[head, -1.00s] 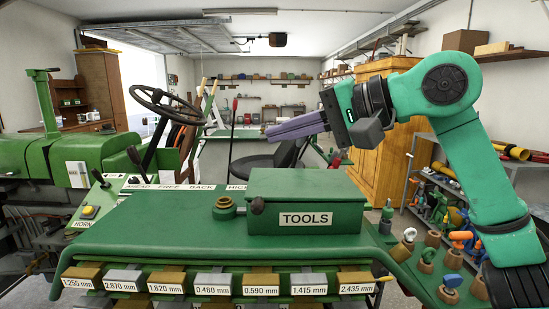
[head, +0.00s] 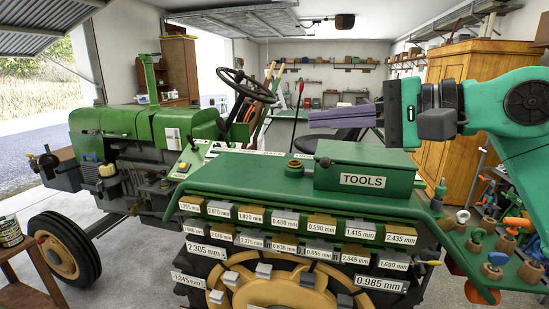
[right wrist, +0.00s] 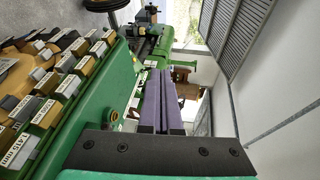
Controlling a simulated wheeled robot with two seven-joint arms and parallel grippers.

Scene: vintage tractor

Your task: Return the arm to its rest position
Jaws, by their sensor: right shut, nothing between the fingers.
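My right arm comes in from the right in the head view. Its right gripper (head: 312,119) has long purple fingers that point left, level, above and behind the green TOOLS box (head: 330,179). The fingers lie together with nothing between them. In the right wrist view the two purple fingers of the right gripper (right wrist: 161,75) run side by side, with the green tractor (right wrist: 186,25) beyond them. The gripper appears clear of the box. My left gripper is not in view.
The tractor's fender (head: 240,173) carries rows of labelled blocks. A steering wheel (head: 247,84) stands left of the fingers. A wooden cabinet (head: 450,80) is behind the arm. A rack of coloured-handled tools (head: 495,258) is at lower right.

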